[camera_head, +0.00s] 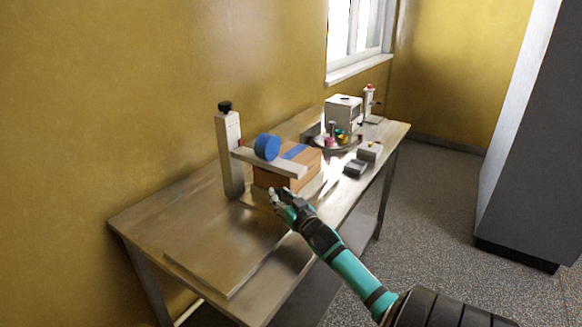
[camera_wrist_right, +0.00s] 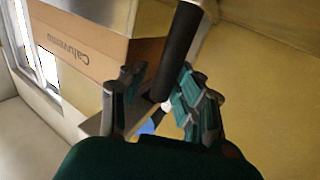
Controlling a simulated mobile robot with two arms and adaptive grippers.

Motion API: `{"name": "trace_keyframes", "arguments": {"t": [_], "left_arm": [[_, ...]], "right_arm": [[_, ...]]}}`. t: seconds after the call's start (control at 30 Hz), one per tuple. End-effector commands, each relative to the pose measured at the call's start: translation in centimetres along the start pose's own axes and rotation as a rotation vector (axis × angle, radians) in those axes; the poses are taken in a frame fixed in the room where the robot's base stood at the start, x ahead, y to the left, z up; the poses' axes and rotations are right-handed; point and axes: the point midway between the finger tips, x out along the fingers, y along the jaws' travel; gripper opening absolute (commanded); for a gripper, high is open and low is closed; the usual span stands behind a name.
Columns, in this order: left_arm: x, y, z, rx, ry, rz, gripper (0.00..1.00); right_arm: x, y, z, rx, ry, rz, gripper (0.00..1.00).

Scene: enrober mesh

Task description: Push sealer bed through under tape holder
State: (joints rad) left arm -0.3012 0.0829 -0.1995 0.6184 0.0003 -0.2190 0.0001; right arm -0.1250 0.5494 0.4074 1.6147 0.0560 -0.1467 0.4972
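A brown cardboard box (camera_head: 275,175) with a blue tape strip sits on the sealer bed (camera_head: 255,196), a low pale board. The tape holder is an upright post (camera_head: 230,150) with a flat arm (camera_head: 270,162) reaching over the box, and a blue tape roll (camera_head: 267,147) stands on that arm. My right gripper (camera_head: 283,197) is at the near side of the box. In the right wrist view the printed box (camera_wrist_right: 90,50) is on the left. A black bar (camera_wrist_right: 180,45) passes between my right gripper's spread fingers (camera_wrist_right: 162,105); contact is unclear. My left gripper is out of view.
The wooden table (camera_head: 185,215) stands along the yellow wall. A flat board (camera_head: 215,262) lies at its near end. Behind the box are a round tray (camera_head: 336,146), small grey boxes (camera_head: 356,167) and a white machine (camera_head: 344,112).

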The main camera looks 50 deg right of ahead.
Motion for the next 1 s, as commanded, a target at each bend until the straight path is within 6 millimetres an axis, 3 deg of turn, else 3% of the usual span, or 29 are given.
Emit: {"name": "trace_keyframes", "arguments": {"t": [0.3,0.5,0.7,1.0], "left_arm": [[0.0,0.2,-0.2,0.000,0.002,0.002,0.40],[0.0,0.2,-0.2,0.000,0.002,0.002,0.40],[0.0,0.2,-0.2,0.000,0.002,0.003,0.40],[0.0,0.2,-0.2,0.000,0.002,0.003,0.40]], "right_arm": [[-6.7,0.1,0.2,0.000,-0.005,0.002,0.30],[-9.8,0.2,0.2,-0.001,-0.004,0.003,0.30],[-11.0,0.2,0.1,-0.001,-0.003,0.004,0.30],[-11.0,0.2,0.1,-0.001,-0.003,0.003,0.30]]}}
